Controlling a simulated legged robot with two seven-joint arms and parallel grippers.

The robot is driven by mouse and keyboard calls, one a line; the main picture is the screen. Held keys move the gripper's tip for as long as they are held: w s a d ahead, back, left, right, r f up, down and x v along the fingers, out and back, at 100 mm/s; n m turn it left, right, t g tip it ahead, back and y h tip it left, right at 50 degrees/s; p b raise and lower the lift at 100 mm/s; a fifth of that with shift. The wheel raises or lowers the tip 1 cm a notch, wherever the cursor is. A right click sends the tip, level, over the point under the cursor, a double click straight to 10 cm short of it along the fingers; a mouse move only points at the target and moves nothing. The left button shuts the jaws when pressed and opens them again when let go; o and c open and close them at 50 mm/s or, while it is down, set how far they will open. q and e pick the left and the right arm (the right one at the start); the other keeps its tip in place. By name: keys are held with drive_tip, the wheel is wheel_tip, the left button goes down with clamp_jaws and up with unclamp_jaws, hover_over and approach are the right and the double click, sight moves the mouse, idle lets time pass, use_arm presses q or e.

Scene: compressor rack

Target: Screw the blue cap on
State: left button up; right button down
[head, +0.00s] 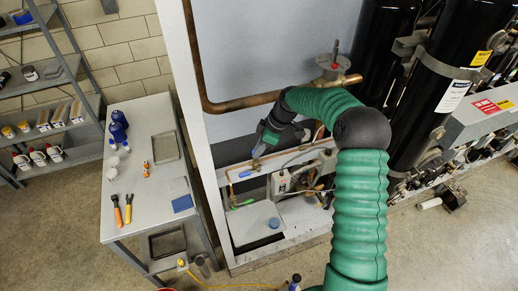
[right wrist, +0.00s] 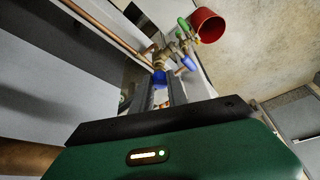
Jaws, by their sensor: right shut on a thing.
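My right gripper (head: 258,153) reaches into the rack's valve area in the head view, and its arm hides part of the rack. In the right wrist view its two fingers (right wrist: 161,92) are shut on a small blue piece, which looks like the blue cap (right wrist: 160,77). The cap is close to the brass valve fitting (right wrist: 158,58); I cannot tell whether it touches or is threaded. A valve with a blue handle (head: 248,173) is just below the gripper, and a green handle (head: 243,205) is lower. My left gripper is not in view.
A grey table (head: 150,205) with bottles and tools stands at left. A red bucket (right wrist: 208,25) shows in the right wrist view. A round blue item (head: 274,222) lies below the valves.

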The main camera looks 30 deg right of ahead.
drive_tip(key=shift+f, duration=0.2)
drive_tip(key=c, duration=1.2)
unclamp_jaws()
drive_tip(key=shift+c, duration=0.2)
clamp_jaws()
drive_tip(key=m, duration=0.1)
drive_tip(key=m+h, duration=0.1)
drive_tip(key=m, duration=0.1)
drive_tip(key=m+t, duration=0.1)
drive_tip(key=m, duration=0.1)
drive_tip(key=shift+s+a+r+h, duration=0.1)
drive_tip(key=shift+s+a+h, duration=0.15)
drive_tip(key=shift+a+h, duration=0.15)
drive_tip(key=m, duration=0.1)
drive_tip(key=m+h, duration=0.1)
drive_tip(key=m, duration=0.3)
drive_tip(key=shift+w+a+h, duration=0.1)
drive_tip(key=shift+a+h, duration=0.25)
drive_tip(key=shift+h, duration=0.05)
drive_tip(key=m+h, duration=0.1)
drive_tip(key=m, duration=0.3)
drive_tip(key=m+g+h, duration=0.1)
drive_tip(key=m, duration=0.3)
drive_tip(key=m+g+h, duration=0.1)
drive_tip(key=m, duration=0.2)
drive_tip(key=shift+w+a+m+h, duration=0.35)
drive_tip(key=shift+a+m+h, duration=0.05)
